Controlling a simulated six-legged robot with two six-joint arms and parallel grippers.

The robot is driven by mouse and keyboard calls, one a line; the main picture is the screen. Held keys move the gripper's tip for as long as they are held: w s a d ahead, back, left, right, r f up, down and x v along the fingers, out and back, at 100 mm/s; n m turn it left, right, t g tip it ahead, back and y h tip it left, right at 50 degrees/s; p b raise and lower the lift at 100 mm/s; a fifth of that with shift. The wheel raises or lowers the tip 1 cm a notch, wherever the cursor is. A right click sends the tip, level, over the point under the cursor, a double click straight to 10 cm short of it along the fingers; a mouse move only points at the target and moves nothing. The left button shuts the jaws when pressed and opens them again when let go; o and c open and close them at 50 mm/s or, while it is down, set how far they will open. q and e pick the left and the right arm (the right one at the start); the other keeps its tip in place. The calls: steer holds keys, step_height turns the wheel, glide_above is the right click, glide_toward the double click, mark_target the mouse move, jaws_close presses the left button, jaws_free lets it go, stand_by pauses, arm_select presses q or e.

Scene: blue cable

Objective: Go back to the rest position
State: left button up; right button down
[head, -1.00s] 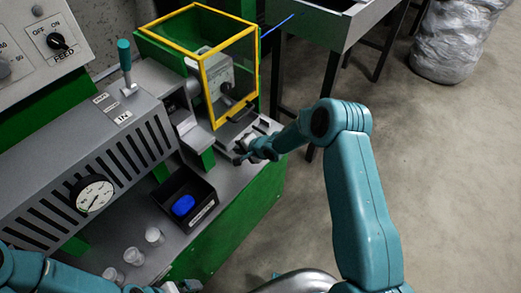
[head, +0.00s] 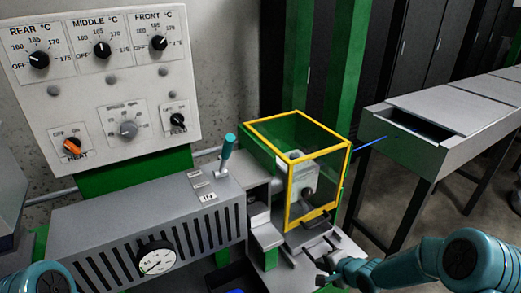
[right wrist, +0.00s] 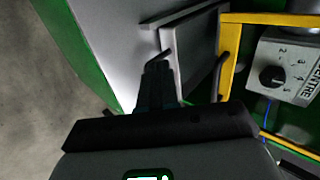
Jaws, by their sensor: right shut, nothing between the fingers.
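My right gripper (head: 322,276) is shut and empty in front of the yellow-framed guard, close to the grey plate below it. In the right wrist view its dark fingers (right wrist: 156,72) are together beside the grey plate (right wrist: 190,60). I cannot tell whether they touch the plate. A piece of my left arm shows at the lower left of the head view; its gripper is out of view. The blue cable (head: 371,143) runs between the guard (head: 291,192) and the grey trough, away from my right gripper. A bit of blue line (right wrist: 265,106) shows in the right wrist view.
The grey machine housing (head: 130,225) with a dial gauge (head: 157,259) and a teal-handled lever (head: 227,152) fills the left. A control panel (head: 100,80) is on the wall. The grey trough (head: 450,120) stands at the right. A dark bin (head: 228,278) is partly visible at the bottom.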

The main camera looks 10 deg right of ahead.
steer(key=s+a+f+g+y, duration=0.1)
steer(key=s+a+f+g, duration=0.2)
steer(key=s+a+f, duration=0.6)
steer(key=s+a+n+g, duration=0.2)
steer(key=s+n, duration=0.3)
steer(key=s, duration=0.4)
steer(key=s+a+f+n+g, duration=0.1)
steer(key=s+n+g, duration=0.2)
steer(key=s+n, duration=0.3)
steer(key=shift+s+a+f+h, duration=0.3)
steer(key=shift+s+a, duration=0.1)
steer(key=shift+s, duration=1.9)
